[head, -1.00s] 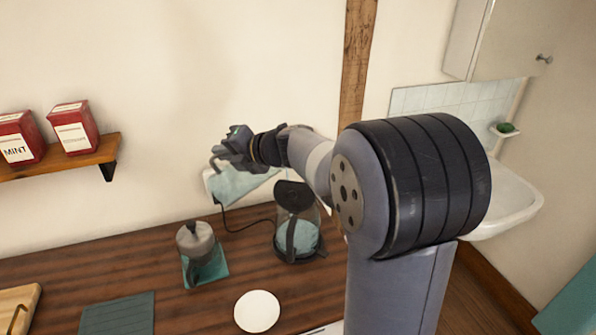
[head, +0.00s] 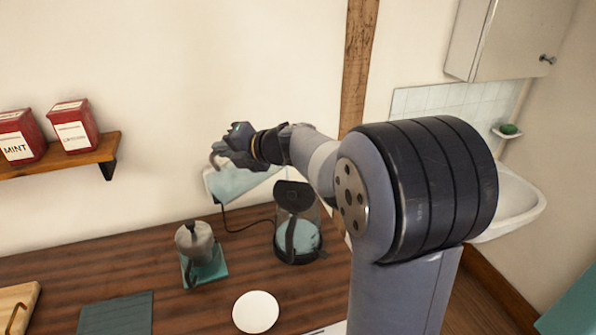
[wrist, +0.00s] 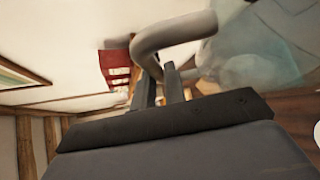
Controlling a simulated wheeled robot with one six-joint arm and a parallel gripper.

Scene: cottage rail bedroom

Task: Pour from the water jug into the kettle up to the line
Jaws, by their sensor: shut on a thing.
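The water jug (head: 240,183), with a see-through bluish body and a grey handle, is held in the air, strongly tilted, behind and left of the kettle. My gripper (head: 226,151) is shut on its handle, and the grip also shows in the wrist view (wrist: 162,88). The glass kettle (head: 281,237) stands on the wooden counter, with a black handle and its dark lid raised. Bluish water shows inside it. The fill line cannot be made out. My arm hides the area right of the kettle, and no falling stream is clear.
A moka pot (head: 194,238) stands on a teal mat (head: 212,270) left of the kettle. A white disc (head: 256,312) lies in front. Red tins (head: 73,127) stand on a wall shelf (head: 105,150). A dark cord (head: 240,229) runs from the kettle toward the wall.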

